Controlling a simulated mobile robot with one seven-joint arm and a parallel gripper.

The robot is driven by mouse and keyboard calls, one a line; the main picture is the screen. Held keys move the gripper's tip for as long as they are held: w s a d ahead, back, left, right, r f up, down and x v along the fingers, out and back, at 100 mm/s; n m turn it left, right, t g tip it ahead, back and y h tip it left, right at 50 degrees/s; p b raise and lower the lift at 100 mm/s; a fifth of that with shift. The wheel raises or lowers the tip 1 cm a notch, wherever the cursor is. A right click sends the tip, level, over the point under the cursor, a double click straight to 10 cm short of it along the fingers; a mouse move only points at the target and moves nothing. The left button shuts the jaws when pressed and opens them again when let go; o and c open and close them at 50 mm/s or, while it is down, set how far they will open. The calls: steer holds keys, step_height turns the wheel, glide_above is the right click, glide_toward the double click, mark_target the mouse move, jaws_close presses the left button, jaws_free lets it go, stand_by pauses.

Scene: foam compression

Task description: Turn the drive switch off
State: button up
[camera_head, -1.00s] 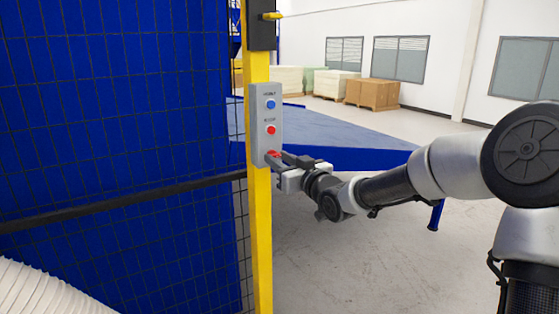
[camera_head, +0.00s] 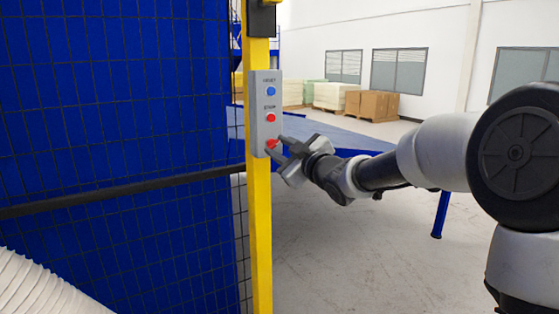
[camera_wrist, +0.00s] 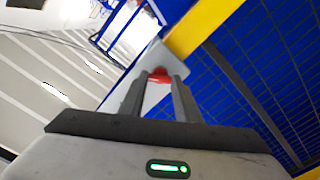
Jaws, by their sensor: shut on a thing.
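A grey control box (camera_head: 259,130) is mounted on the yellow post, with a blue button (camera_head: 271,91) at the top, a red button (camera_head: 270,118) in the middle and a red knob (camera_head: 271,144) at the bottom, taken as the drive switch. My gripper (camera_head: 276,147) is shut on the red knob, reaching in from the right and tilted. In the wrist view, the red knob (camera_wrist: 160,75) sits between the two fingertips, with the grey box (camera_wrist: 147,98) behind it. The knob is partly hidden by the fingers.
A yellow post (camera_head: 258,230) carries the box. A blue mesh fence (camera_head: 120,110) with a dark horizontal bar (camera_head: 120,193) fills the left. A blue table (camera_head: 345,138) stands behind my arm. Floor at the lower right (camera_head: 390,260) is clear.

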steer(key=n+b, duration=0.5)
steer(key=shift+f+n, duration=0.2)
steer(key=shift+n, duration=0.1)
steer(key=n+b, duration=0.3)
steer(key=n, duration=0.2)
steer(key=shift+r+b, duration=0.15)
steer(key=shift+b, duration=0.15)
steer(key=shift+d+n, duration=0.1)
steer(key=shift+n, duration=0.2)
steer(key=o, duration=1)
steer(key=shift+o, duration=0.2)
steer(key=p+v, duration=0.2)
steer(key=v, duration=1.5)
steer(key=shift+s, duration=0.2)
steer(key=shift+d+r, duration=0.1)
steer(key=shift+d, duration=0.05)
